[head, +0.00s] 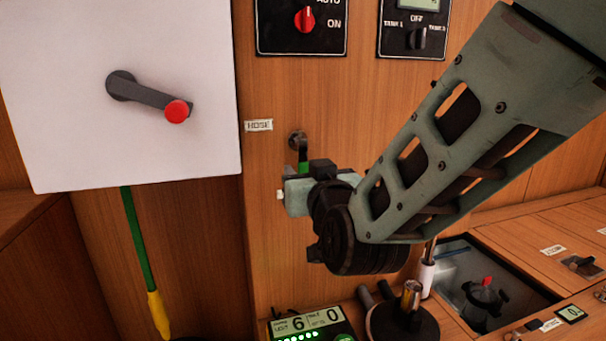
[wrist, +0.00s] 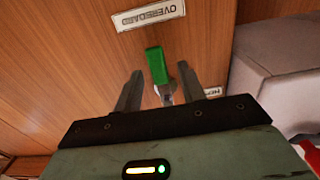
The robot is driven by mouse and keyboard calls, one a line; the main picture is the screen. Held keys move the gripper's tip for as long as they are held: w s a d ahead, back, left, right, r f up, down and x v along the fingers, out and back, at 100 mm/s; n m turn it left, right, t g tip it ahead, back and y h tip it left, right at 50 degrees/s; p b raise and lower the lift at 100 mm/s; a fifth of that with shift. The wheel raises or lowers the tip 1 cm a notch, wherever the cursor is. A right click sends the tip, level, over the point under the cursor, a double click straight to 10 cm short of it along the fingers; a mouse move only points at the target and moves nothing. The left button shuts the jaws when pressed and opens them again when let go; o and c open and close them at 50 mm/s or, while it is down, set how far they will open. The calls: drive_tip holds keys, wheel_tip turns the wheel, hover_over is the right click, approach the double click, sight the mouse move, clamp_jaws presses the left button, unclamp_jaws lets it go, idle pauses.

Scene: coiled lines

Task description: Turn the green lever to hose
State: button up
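The green lever (wrist: 157,66) shows in the wrist view on the wooden panel, with its grey pivot beyond my fingers. In the head view only a bit of its green handle (head: 303,169) shows below the metal pivot, with the rest behind my gripper. My gripper (wrist: 160,69) is open, one finger on each side of the lever, with gaps visible. The HOSE label (head: 258,125) is left of the pivot in the head view. The OVERBOARD label (wrist: 148,15) appears upside down in the wrist view, beyond the lever's green end.
A white box (head: 60,95) with a red-knobbed crank (head: 150,95) stands out at left. Switch plates (head: 302,25) are above. Below are a lit display (head: 310,324), a dark round fitting (head: 402,325) and an open recess (head: 490,290).

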drive_tip(key=shift+x, duration=1.1)
clamp_jaws()
